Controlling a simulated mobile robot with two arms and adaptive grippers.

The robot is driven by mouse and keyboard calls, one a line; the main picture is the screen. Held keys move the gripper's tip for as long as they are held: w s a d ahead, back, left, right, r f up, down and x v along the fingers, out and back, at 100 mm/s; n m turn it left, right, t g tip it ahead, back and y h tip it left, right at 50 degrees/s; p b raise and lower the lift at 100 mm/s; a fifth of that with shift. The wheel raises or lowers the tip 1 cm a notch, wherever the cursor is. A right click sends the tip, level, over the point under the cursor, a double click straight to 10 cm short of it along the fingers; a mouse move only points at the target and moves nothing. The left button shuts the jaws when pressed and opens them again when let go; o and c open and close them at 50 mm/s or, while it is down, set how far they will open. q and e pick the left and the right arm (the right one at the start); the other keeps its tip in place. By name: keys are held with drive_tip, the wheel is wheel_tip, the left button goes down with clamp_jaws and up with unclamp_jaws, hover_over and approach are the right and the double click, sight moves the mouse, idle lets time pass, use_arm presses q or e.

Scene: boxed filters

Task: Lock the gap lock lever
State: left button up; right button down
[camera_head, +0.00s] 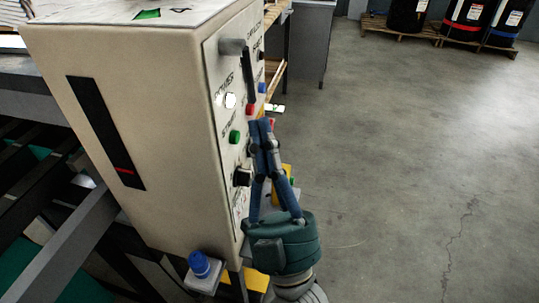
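A cream control box (150,130) fills the left of the head view, with its labelled white panel facing right and seen at a steep angle. Near the panel's top is a lever with a grey round hub (232,46) and a black handle (248,76) hanging down roughly vertically. Its label is too small to read surely. My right gripper (260,123) is in front of the panel, pointing up, with its blue fingertips close together just below the handle's lower end. It appears shut with nothing visible between the tips. Contact with the handle cannot be told. My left gripper is not in view.
The panel carries a white button (230,100), a green button (235,136) and a black knob (242,177). A blue knob (199,263) sits low beside the box. Drums (466,17) stand on pallets at the back. The concrete floor (410,160) at right is clear.

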sight(247, 75)
drive_tip(key=w, duration=0.1)
drive_tip(key=w+r, duration=0.1)
drive_tip(key=w, duration=0.1)
drive_tip(key=w+a+p, duration=0.1)
drive_tip(key=shift+w+r, duration=0.3)
drive_tip(key=shift+r, duration=0.05)
drive_tip(key=shift+w, duration=0.35)
drive_tip(key=shift+f, duration=0.1)
